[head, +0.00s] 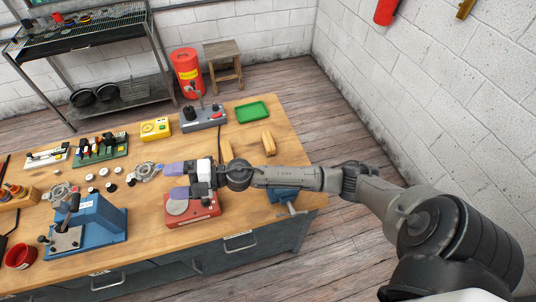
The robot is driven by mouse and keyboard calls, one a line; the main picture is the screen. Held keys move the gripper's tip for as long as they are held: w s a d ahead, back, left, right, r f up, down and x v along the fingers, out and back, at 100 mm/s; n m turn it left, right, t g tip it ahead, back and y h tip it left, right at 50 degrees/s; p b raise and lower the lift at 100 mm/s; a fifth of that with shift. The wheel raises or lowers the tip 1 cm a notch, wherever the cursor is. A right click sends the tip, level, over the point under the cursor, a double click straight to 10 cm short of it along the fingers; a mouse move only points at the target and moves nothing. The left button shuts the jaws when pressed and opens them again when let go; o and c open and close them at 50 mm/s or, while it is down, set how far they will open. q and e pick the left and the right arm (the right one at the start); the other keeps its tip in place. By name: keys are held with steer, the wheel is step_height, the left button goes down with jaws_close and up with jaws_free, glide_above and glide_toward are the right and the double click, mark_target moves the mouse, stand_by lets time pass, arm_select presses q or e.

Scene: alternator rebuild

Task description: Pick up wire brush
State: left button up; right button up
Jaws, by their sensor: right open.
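My right gripper (173,181) reaches in from the right over the workbench. Its two purple-tipped fingers are apart and point left, above a red device with a round grey top (192,212). I see nothing held between them. I cannot pick out the wire brush for certain. A small tan wooden piece (269,143) lies right of the gripper, near the green tray, and another (227,152) lies just behind the wrist. They are too small to tell whether either is a brush. My left gripper is not in view.
A blue press (92,222) stands left of the gripper and a blue vise (284,195) sits at the bench's right end. A grey device with a lever (203,119), a yellow meter (155,129) and a green tray (252,112) line the back. Small parts (112,187) lie left.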

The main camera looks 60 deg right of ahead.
steer(key=w+d+f+n+g+b, duration=0.2)
steer(key=d+f+n+g+b, duration=0.3)
steer(key=f, duration=0.3)
steer(key=m+g+h+b, duration=0.1)
steer(key=g+h+b, duration=0.85)
steer(key=h, duration=0.35)
glide_above(269, 140)
steer(key=shift+t, duration=0.25)
step_height(269, 140, down, 6)
steer(key=shift+f, duration=0.1)
step_height(269, 140, down, 5)
steer(key=shift+b, duration=0.45)
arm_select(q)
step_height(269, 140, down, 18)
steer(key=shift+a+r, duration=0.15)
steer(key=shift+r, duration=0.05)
arm_select(e)
steer(key=shift+f, duration=0.75)
step_height(269, 140, down, 5)
steer(key=shift+w+b, duration=0.1)
steer(key=shift+b, duration=0.5)
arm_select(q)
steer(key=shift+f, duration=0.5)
